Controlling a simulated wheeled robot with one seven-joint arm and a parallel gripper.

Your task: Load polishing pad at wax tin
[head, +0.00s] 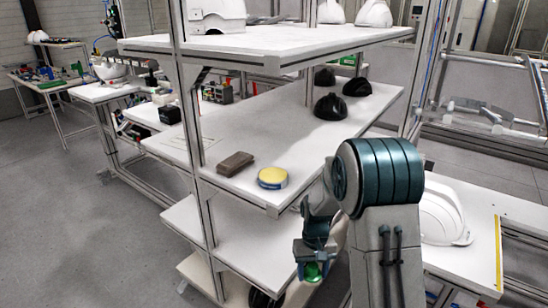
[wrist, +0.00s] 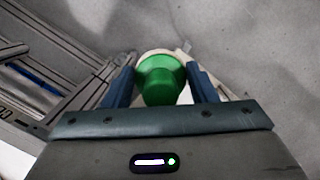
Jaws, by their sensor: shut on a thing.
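The wax tin (head: 272,178) is a round, low tin with a yellow top and a blue and white side. It stands on the middle shelf near its front edge. My gripper (head: 312,262) is in front of that shelf and lower than it, apart from the tin. It is shut on the polishing pad (head: 313,272), whose green knob (wrist: 160,78) sits between the blue fingers in the wrist view. A pale disc shows behind the knob, partly hidden by it. The tin is not seen in the wrist view.
A brown block (head: 235,163) lies left of the tin on the white middle shelf (head: 300,150). Several black helmet shells (head: 330,107) stand farther back on it. The upper shelf (head: 260,40) hangs above, with a post at the left. A white shell (head: 445,215) lies on a table at right.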

